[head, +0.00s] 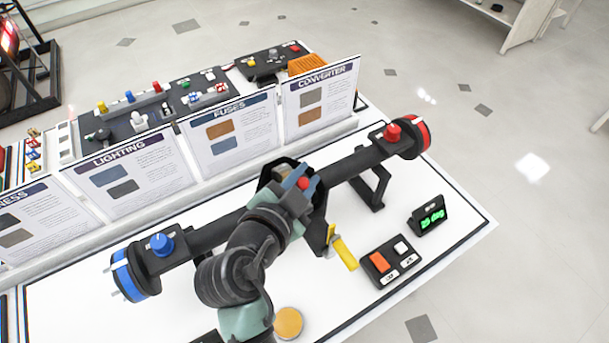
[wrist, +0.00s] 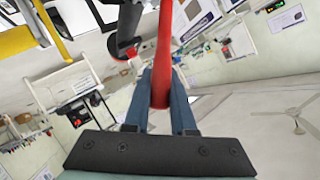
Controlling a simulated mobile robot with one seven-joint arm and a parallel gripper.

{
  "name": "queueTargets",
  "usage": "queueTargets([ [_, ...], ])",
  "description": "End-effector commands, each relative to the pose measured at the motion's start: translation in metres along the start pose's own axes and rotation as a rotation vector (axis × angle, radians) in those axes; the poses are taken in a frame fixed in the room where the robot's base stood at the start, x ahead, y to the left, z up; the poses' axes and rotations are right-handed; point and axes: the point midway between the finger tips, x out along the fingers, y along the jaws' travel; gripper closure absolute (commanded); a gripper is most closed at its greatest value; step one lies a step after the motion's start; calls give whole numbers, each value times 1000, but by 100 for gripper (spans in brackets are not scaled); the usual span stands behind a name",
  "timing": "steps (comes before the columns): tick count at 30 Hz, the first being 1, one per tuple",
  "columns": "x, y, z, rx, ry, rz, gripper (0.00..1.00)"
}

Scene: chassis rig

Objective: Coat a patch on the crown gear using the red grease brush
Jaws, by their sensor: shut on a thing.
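The red grease brush (wrist: 164,45) shows in the wrist view as a red handle between the two blue fingers of my gripper (wrist: 160,88), which are shut on it. Its bristle end is not clearly visible. In the head view my gripper (head: 300,180) is over the middle of the black axle, by the black central housing (head: 270,176); only a small red bit of the brush (head: 303,183) shows there. I cannot make out the crown gear; my arm and gripper cover much of the housing. I cannot tell whether the brush touches anything.
The black axle (head: 345,167) spans the white table, with a blue hub (head: 122,275) and red hub (head: 421,137). A yellow-handled thing (head: 344,252), switch box (head: 390,262), green display (head: 428,214) and tan disc (head: 288,322) are nearby. Upright panels (head: 230,135) line the back.

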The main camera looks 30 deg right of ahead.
Motion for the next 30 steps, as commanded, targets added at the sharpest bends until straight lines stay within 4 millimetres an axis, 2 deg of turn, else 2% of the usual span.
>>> queueTargets([
  [21,3,4,4,1,1,0,100],
  [30,20,12,-9,2,4,4,100],
])
